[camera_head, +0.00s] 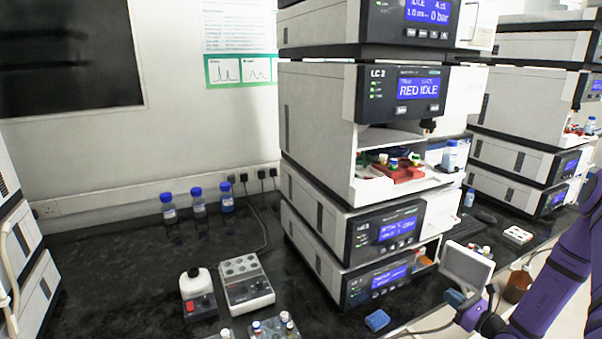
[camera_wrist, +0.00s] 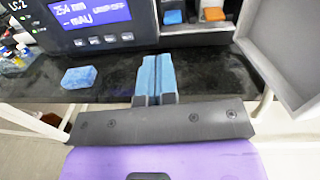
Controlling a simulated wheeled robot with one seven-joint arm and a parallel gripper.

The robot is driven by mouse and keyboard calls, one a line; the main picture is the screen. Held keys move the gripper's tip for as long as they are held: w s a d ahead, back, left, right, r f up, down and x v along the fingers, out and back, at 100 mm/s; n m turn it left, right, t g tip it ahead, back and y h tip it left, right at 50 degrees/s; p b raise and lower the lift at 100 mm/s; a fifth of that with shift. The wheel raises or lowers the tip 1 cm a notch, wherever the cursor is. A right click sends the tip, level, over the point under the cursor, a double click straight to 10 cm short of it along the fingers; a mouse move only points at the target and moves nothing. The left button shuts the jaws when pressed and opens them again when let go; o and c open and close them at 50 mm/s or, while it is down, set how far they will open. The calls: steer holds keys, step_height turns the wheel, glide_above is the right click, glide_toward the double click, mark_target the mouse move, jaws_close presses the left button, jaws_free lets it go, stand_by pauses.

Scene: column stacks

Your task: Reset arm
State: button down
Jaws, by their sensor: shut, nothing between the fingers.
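My purple arm (camera_head: 560,265) reaches in from the right in the head view. My gripper (camera_head: 456,297) is in front of the lowest module of the LC 2 stack (camera_head: 385,280), at the bench's front edge. In the wrist view my gripper (camera_wrist: 156,75) has its two blue finger pads together, with nothing between them. A blue sponge-like block (camera_wrist: 79,77) lies on the bench to the left of the fingers, apart from them. The same block (camera_head: 377,320) shows in the head view.
A grey open panel (camera_head: 467,265) stands close beside my gripper, also at upper right in the wrist view (camera_wrist: 290,50). A brown bottle (camera_head: 518,285) is to the right. A stirrer-like device (camera_head: 198,295) and a block heater (camera_head: 246,285) stand at left. The left-rear bench is mostly clear.

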steer(key=s+a+r+n+g+y, duration=0.3)
steer(key=a+r+n+g, duration=0.5)
steer(key=r, duration=0.6)
steer(key=s+a+r+n+g+y, duration=0.25)
steer(key=a+r+n+g, duration=0.6)
steer(key=r, duration=0.65)
steer(key=s+a+r+n+t+h, duration=0.1)
steer(key=s+r+n+t+h, duration=0.1)
steer(key=s+r+n+h, duration=0.4)
steer(key=s+a+r+n+t+h, duration=0.1)
steer(key=s+r+n+t+h, duration=0.2)
steer(key=s+r+n+h, duration=0.4)
steer(key=shift+s+a+r+n, duration=0.4)
steer(key=shift+s+r, duration=1.7)
steer(key=shift+s, duration=3.05)
steer(key=shift+d, duration=0.15)
